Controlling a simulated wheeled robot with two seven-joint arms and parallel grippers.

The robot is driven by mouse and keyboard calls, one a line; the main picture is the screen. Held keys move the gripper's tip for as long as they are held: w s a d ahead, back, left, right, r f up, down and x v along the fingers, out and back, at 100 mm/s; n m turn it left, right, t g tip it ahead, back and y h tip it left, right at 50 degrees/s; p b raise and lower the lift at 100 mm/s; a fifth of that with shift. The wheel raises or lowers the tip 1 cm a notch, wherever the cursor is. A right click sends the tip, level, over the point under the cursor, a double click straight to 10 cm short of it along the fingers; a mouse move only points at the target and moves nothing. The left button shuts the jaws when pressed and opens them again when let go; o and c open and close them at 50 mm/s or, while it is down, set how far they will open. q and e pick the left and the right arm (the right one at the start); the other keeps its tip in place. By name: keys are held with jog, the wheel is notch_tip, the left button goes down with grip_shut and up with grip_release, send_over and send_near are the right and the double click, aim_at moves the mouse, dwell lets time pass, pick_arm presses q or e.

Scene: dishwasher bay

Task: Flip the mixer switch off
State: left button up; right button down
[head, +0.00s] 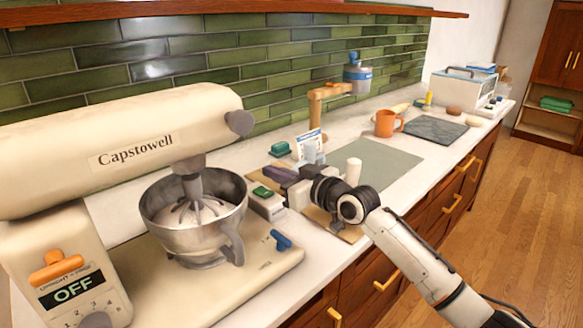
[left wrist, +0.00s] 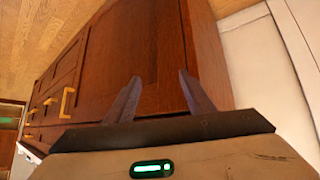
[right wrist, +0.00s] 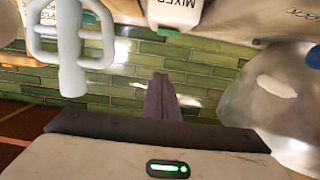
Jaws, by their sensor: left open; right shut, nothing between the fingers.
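The cream stand mixer (head: 120,145), marked Capstowell, stands at the left. Its base carries an orange lever (head: 56,270) above a panel (head: 72,289) reading OFF. A small white switch box (head: 267,206) with a green top part (head: 262,191) stands right of the bowl. In the right wrist view a white box labelled MIXER (right wrist: 176,14) shows at the top edge, with green on its near end. My right gripper (head: 279,172) is shut and empty, just behind the switch box; its closed fingers show in its wrist view (right wrist: 162,98). My left gripper (left wrist: 157,96) is open and empty, facing brown cabinet fronts.
The steel bowl (head: 195,215) with a whisk is close left of the switch box. A blue knob (head: 281,240) sits on the mixer base. A white cylinder (head: 353,171), a grey-green mat (head: 375,165) and an orange mug (head: 388,123) stand farther right. The tiled wall (head: 165,60) bounds the counter behind.

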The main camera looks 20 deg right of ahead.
pick_arm(q)
jog(key=shift+s+f, duration=0.4)
jog(key=shift+f, duration=0.2)
pick_arm(e)
jog(key=r+v, duration=0.1)
jog(key=v, duration=0.5)
jog(key=shift+r, duration=0.3)
pick_arm(q)
jog(key=shift+s, duration=0.1)
pick_arm(e)
jog(key=shift+s+d+f, duration=0.1)
jog(key=shift+s, duration=0.15)
